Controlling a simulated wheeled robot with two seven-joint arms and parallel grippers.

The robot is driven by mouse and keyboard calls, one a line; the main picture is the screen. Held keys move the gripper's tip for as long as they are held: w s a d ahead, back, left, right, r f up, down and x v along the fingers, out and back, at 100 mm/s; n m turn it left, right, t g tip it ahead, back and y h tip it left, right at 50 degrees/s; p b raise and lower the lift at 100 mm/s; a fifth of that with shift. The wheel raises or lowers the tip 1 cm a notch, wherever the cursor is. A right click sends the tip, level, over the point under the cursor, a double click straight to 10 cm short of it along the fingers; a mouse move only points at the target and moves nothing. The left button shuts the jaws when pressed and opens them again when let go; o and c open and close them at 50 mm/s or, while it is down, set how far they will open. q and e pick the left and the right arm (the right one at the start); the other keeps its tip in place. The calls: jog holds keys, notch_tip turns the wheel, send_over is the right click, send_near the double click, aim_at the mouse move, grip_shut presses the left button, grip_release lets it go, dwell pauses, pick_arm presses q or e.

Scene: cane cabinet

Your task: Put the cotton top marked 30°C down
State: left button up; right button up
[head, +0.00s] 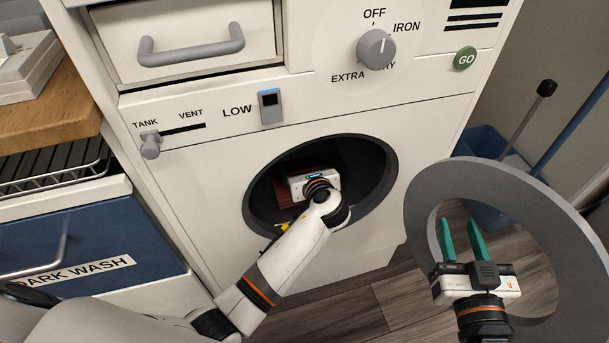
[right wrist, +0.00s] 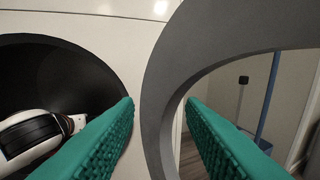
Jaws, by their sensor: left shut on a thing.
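My left gripper (head: 300,179) reaches into the dark drum opening (head: 375,175) of the white dryer. It is shut on a dark red thing, seemingly the cotton top (head: 283,193), of which only a small part shows behind the gripper. Its fingertips are hidden and no 30°C mark can be read. My right gripper (head: 461,222) is open, its green fingers apart, at the round grey door (head: 418,185). In the right wrist view the door's rim (right wrist: 168,75) shows between the fingers; I cannot tell whether they touch it.
The door stands open to the right of the drum. The dial (head: 376,49), GO button (head: 464,58), LOW switch (head: 270,106) and vent lever (head: 150,146) are on the dryer front. A blue dark-wash drawer (head: 100,235) is at left; a blue bin (head: 482,142) stands behind the door.

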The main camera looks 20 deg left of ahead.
pick_arm(q)
jog(key=shift+f, duration=0.75)
pick_arm(e)
jog(key=r, duration=0.1)
jog(key=r+t, duration=0.2)
jog(key=shift+a+y, duration=0.25)
jog(key=shift+y, duration=0.15)
pick_arm(q)
jog(key=shift+f, duration=0.1)
jog(key=o, duration=0.8)
pick_arm(e)
jog(key=shift+f, duration=0.15)
pick_arm(q)
jog(key=shift+o, duration=0.2)
